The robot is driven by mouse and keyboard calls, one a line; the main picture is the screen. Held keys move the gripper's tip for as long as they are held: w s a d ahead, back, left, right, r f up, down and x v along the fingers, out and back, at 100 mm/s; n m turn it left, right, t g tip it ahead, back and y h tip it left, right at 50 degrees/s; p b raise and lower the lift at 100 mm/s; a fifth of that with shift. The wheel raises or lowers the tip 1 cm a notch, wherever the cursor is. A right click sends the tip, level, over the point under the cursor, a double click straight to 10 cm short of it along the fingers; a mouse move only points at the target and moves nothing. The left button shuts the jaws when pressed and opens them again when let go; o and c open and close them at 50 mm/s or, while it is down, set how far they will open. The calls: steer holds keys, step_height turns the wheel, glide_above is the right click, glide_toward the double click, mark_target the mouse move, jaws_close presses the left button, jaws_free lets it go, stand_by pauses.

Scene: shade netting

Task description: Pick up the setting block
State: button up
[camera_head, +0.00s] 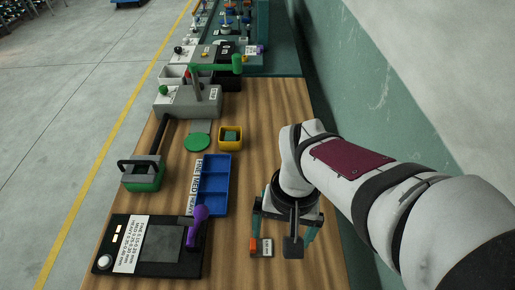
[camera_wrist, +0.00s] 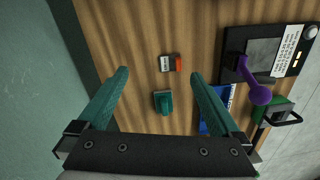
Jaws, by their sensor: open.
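A small block (camera_head: 261,247) with an orange end and a pale printed label lies on the wooden bench; it also shows in the wrist view (camera_wrist: 170,64). A small teal-green block (camera_wrist: 163,102) lies beside it in the wrist view and is hidden behind my gripper in the head view. No readable text tells which is the setting block. My gripper (camera_head: 282,236) points down at the bench, open and empty. In the wrist view its two teal fingers (camera_wrist: 160,74) stand wide apart, with both blocks appearing between them and nothing gripped.
A black device (camera_head: 160,246) with a purple lever stands at the left, near a blue tray (camera_head: 214,186). Farther back are a yellow bin (camera_head: 231,147), a green disc (camera_head: 197,142) and a grey lever fixture (camera_head: 187,101). A green wall (camera_head: 400,80) runs along the right.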

steer(key=n, duration=0.2)
glide_above(261, 247)
step_height(261, 247, down, 5)
steer(key=shift+h, duration=0.3)
step_height(261, 247, down, 15)
steer(key=shift+r, duration=0.15)
steer(key=c, duration=1.4)
